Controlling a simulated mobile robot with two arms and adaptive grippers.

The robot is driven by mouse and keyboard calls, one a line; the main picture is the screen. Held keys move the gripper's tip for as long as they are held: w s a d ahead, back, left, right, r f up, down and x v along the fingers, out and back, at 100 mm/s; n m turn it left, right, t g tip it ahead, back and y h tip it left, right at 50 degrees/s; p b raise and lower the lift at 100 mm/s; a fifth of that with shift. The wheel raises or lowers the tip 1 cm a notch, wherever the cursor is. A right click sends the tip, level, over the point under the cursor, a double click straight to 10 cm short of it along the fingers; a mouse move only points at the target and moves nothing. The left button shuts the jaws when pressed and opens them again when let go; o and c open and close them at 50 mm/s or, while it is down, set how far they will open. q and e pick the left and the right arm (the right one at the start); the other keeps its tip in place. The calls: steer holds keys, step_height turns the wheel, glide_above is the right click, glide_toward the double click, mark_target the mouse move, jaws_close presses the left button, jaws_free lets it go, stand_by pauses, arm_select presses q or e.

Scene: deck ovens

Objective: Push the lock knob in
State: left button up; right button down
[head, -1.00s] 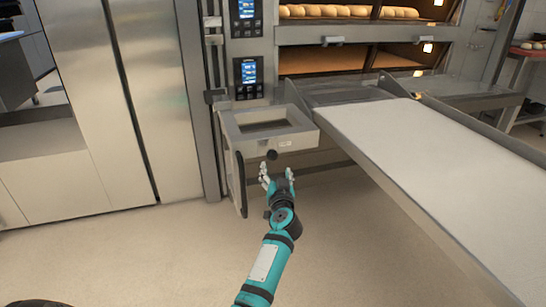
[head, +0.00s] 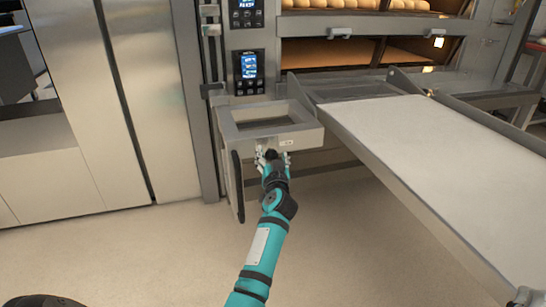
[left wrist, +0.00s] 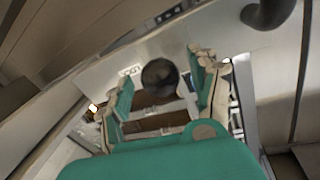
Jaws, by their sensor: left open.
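The lock knob (head: 271,154) is a small dark round knob on the front face of a grey metal frame (head: 300,137) beside the oven. In the left wrist view the knob (left wrist: 160,76) shows as a black disc between the two fingers. My left gripper (head: 272,158) is open, with its fingers on either side of the knob and close to the frame's front. In the left wrist view the open fingers (left wrist: 160,92) frame the knob. I cannot tell whether they touch it.
A dark handle (head: 237,185) hangs at the frame's left side. A long pale loading belt (head: 420,140) extends to the right. Deck ovens with loaves and a lit control panel (head: 249,70) stand behind. Steel cabinets (head: 100,80) stand at left. The floor in front is clear.

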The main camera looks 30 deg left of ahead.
arm_select(q)
steer(key=shift+r, duration=0.1)
arm_select(e)
steer(key=shift+s, duration=0.1)
arm_select(q)
jaws_close()
arm_select(e)
steer(key=shift+y, duration=0.3)
steer(key=shift+r, duration=0.1)
